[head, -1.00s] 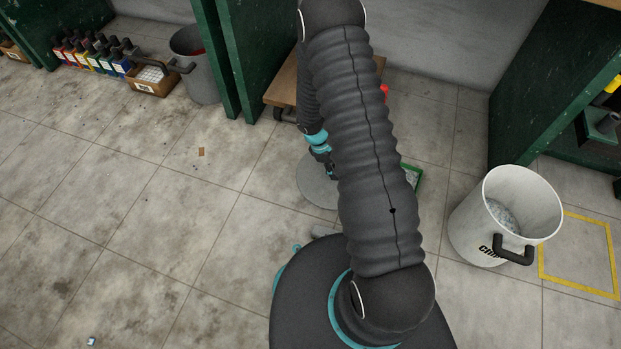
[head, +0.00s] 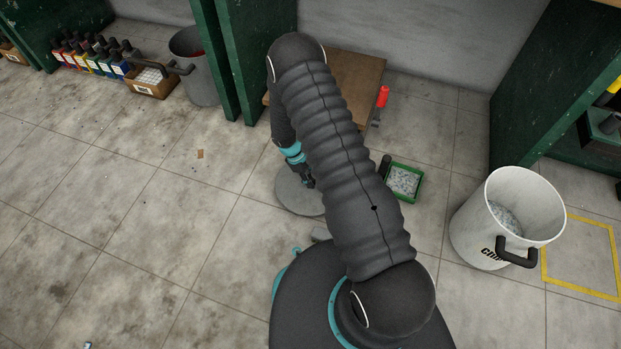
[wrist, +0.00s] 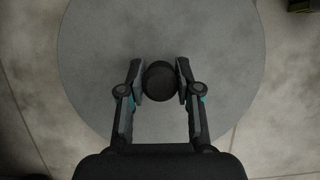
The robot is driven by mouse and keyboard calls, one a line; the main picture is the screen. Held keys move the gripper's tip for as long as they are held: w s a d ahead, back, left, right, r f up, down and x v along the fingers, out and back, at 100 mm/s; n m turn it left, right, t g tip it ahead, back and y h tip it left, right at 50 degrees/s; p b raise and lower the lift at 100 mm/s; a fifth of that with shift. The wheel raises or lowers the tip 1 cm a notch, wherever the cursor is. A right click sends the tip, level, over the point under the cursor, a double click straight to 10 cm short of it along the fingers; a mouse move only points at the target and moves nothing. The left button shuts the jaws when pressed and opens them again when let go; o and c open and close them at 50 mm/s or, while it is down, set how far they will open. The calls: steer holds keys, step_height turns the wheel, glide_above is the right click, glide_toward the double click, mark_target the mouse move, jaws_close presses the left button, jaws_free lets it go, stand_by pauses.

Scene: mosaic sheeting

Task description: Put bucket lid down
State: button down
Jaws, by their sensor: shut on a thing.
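The bucket lid is a round grey disc (head: 292,192) with a dark round knob (wrist: 159,81) at its middle. In the head view it shows below my gripper (head: 306,178), to the left of my arm, partly hidden by the arm. In the wrist view my gripper (wrist: 159,82) has its two fingers on either side of the knob, shut on it. The disc fills much of the wrist view. Whether the lid touches the floor or hangs just above it, I cannot tell. A white open bucket (head: 507,217) with a black handle and grey-white bits inside stands at the right.
A green tray of chips (head: 404,181) lies right of my arm. A wooden platform (head: 352,82) with a red-handled thing (head: 383,96) is behind it. A grey bucket (head: 198,66), bottles (head: 92,54) and a green post (head: 228,60) stand at back left.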

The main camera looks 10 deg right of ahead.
steer(key=shift+r, duration=0.1)
steer(key=c, duration=0.8)
jaws_free()
